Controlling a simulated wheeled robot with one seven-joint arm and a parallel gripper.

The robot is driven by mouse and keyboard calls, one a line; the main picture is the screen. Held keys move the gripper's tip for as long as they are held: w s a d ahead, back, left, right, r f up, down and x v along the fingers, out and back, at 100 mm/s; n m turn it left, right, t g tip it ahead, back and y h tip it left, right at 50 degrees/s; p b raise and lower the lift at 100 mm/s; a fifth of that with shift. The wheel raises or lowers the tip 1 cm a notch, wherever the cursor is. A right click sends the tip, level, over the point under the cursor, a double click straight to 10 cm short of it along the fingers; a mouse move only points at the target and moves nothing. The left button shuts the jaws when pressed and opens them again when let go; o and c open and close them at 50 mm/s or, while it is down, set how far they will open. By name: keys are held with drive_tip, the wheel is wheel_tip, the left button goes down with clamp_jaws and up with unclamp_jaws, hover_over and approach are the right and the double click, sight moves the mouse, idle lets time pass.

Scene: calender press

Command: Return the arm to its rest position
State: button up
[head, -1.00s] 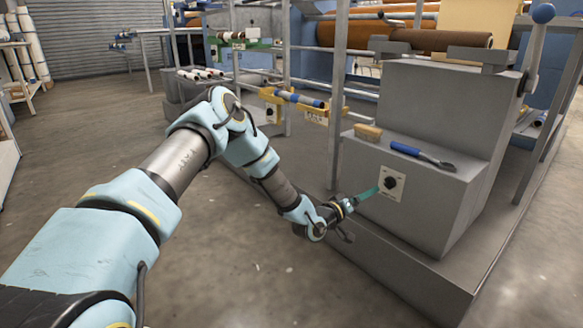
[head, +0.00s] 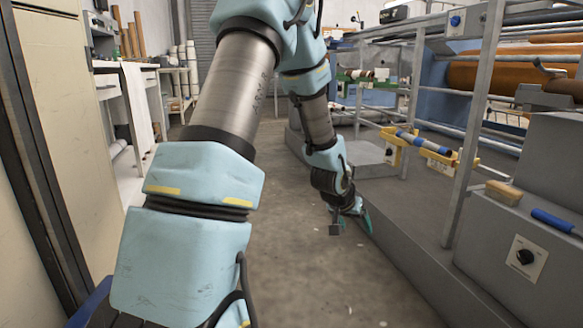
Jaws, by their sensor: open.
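My arm stretches from the lower left up and forward in the head view, then bends down over the aisle. My gripper (head: 352,222) hangs above the concrete floor, to the left of the grey machine base. It has a teal finger on its right side and a dark part on its left. It is open, and I see nothing held in it. The arm's upper bend is cut off by the top edge of the picture.
The grey machine base (head: 422,255) runs along the right, with a control knob (head: 525,257), a brush (head: 503,192) and a blue-handled tool (head: 552,220) on its block. A yellow bracket holds a blue roller (head: 418,143). A beige cabinet (head: 75,130) is close on the left.

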drive_tip(key=s+a+r+n+g+y+p, duration=0.15)
drive_tip(key=s+a+r, duration=0.35)
drive_tip(key=s+a, duration=0.55)
drive_tip(key=s+a+r+n+g+y, duration=0.3)
drive_tip(key=s+a, duration=0.4)
drive_tip(key=a, duration=0.7)
wheel_tip(320, 180, up, 38)
drive_tip(key=p, duration=3.7)
drive_tip(key=shift+w+d+t, duration=0.25)
drive_tip(key=shift+d+t, duration=0.1)
